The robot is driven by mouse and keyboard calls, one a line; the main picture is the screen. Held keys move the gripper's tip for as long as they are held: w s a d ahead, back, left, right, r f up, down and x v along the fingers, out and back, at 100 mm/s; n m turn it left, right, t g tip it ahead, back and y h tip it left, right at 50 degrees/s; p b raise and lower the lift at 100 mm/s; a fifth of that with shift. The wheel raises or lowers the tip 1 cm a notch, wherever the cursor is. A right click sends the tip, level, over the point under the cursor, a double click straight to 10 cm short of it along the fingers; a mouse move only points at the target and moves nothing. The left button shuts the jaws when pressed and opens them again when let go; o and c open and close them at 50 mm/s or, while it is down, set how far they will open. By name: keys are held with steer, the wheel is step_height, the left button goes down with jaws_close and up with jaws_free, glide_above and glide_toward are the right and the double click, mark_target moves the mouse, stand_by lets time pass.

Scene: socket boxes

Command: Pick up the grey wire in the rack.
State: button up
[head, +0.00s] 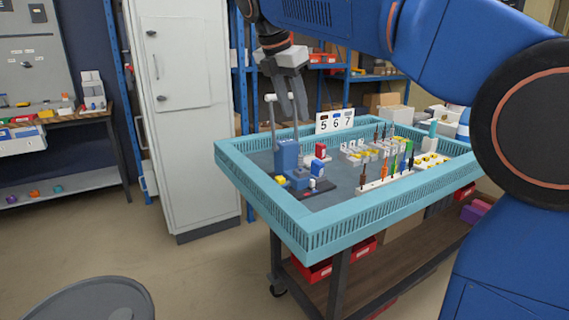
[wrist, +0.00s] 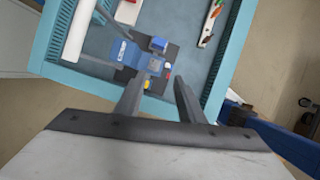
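A white rack (head: 386,181) holds several upright coloured wires at the right front of the turquoise-rimmed table (head: 330,236). Brown, green and dark ones show; I cannot clearly pick out a grey one. The rack also shows at the top of the wrist view (wrist: 208,24), partly cut off by the frame edge. My gripper (head: 300,112) is above the left back part of the table, well left of the rack. Its fingers are apart with nothing between them, as the wrist view also shows (wrist: 157,92).
A blue socket box device (head: 287,156) with posts stands below my gripper. A 5-6-7 sign (head: 335,122) stands at the back. Grey boxes (head: 358,152) stand behind the rack. A white cabinet (head: 185,110) is left of the table.

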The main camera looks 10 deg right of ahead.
steer(key=a, duration=0.2)
glide_toward(300, 156)
steer(key=shift+n, duration=0.4)
steer(key=x, duration=0.5)
steer(key=shift+w+d+f, duration=0.1)
steer(key=shift+w+d, duration=0.1)
steer(key=shift+d, duration=0.15)
steer(key=shift+a+x, duration=0.2)
steer(key=shift+x, duration=2.55)
jaws_close()
